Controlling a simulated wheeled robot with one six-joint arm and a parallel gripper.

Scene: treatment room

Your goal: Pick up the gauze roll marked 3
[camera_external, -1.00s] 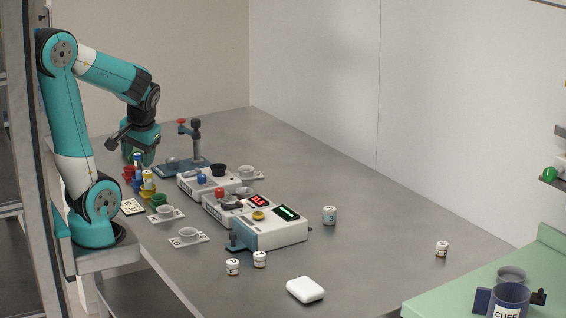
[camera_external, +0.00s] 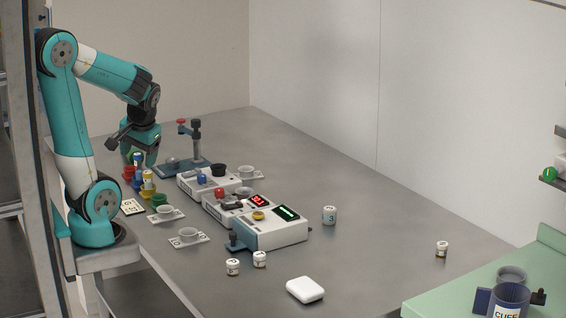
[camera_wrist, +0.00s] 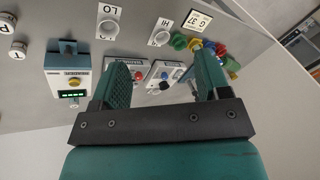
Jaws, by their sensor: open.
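My gripper (camera_external: 148,158) is at the far left of the table, above the coloured items near the metal stand, well away from the roll. In the wrist view its two jaws (camera_wrist: 160,78) are apart with nothing held between them. I cannot make out the roll in the wrist view.
White devices (camera_external: 270,233) with knobs and displays stand between my gripper and the roll. A metal stand (camera_external: 196,145) is behind them. Another jar (camera_external: 442,249) is at right. Table around the roll is clear.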

